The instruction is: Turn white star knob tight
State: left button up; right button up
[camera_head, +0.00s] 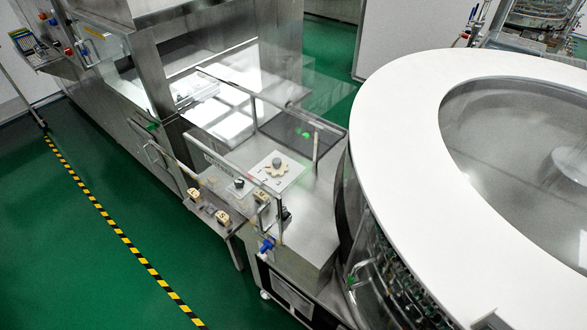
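A cream-white star-shaped knob (268,170) with a grey round piece at its centre lies on a white square plate (291,181). The plate is on the steel deck between the long steel machine and the round washer. Clear panels and metal rails stand around this deck. How tightly the knob sits cannot be told from here. Neither of my grippers shows in this view.
Small cream blocks (222,217) and a dark round knob (239,184) sit on the narrow shelf left of the star knob. A blue valve (266,246) is below. The large white-rimmed washer (400,130) fills the right. Green floor (90,240) is clear at left.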

aim_at(263, 258)
jog(key=k+j+z, duration=0.15)
jog(key=z, duration=0.2)
jog(key=k+j+z, duration=0.2)
jog(key=z, duration=0.2)
jog(key=k+j+z, duration=0.2)
jog(key=z, duration=0.15)
